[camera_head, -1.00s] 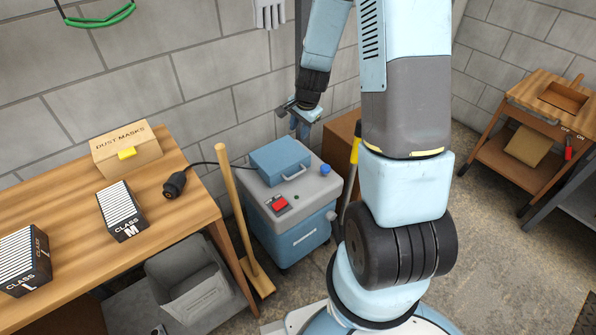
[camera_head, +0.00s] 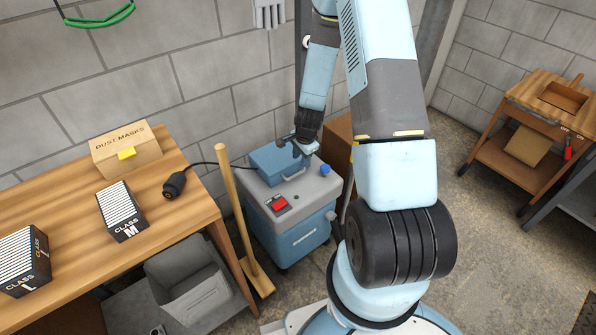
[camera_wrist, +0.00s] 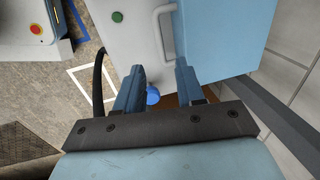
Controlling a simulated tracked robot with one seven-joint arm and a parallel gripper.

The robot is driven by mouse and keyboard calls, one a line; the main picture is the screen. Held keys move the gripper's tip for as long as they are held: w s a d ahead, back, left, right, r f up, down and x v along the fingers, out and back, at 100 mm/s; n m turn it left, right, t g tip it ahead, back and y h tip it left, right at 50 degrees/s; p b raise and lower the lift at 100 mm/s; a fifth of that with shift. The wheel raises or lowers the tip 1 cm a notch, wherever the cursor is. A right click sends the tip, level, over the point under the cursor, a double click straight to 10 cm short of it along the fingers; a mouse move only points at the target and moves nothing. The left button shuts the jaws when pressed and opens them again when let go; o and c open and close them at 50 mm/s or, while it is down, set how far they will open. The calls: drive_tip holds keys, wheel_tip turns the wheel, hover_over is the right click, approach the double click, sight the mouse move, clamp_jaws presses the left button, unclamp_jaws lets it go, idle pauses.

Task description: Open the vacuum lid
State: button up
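The vacuum (camera_head: 300,208) is a grey and blue box on the floor against the wall. Its blue lid (camera_head: 268,160) lies flat on top, with a pale handle (camera_head: 293,174) at its front edge. In the wrist view the lid (camera_wrist: 222,40) fills the upper right and the handle (camera_wrist: 166,32) runs along its left edge. A blue knob (camera_wrist: 152,96) shows between the fingers.
A red switch (camera_head: 280,204) is on the vacuum's top. A broom (camera_head: 238,215) leans left of it, beside a wooden bench (camera_head: 185,208) with a dust mask box (camera_head: 127,150) and a black plug (camera_head: 174,186). A brown box (camera_head: 338,140) stands to the right behind.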

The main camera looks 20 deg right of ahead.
sight(297, 174)
drive_tip(key=shift+w+a+f, duration=0.1)
drive_tip(key=shift+w+f, duration=0.15)
drive_tip(key=shift+f, duration=1.15)
drive_tip(key=shift+w+a+f, duration=0.1)
drive_tip(key=shift+w+f, duration=0.2)
drive_tip(key=shift+f, duration=1.1)
drive_tip(key=shift+w+a+f, duration=0.1)
drive_tip(key=shift+w+f, duration=0.15)
drive_tip(key=shift+f, duration=1.15)
clamp_jaws()
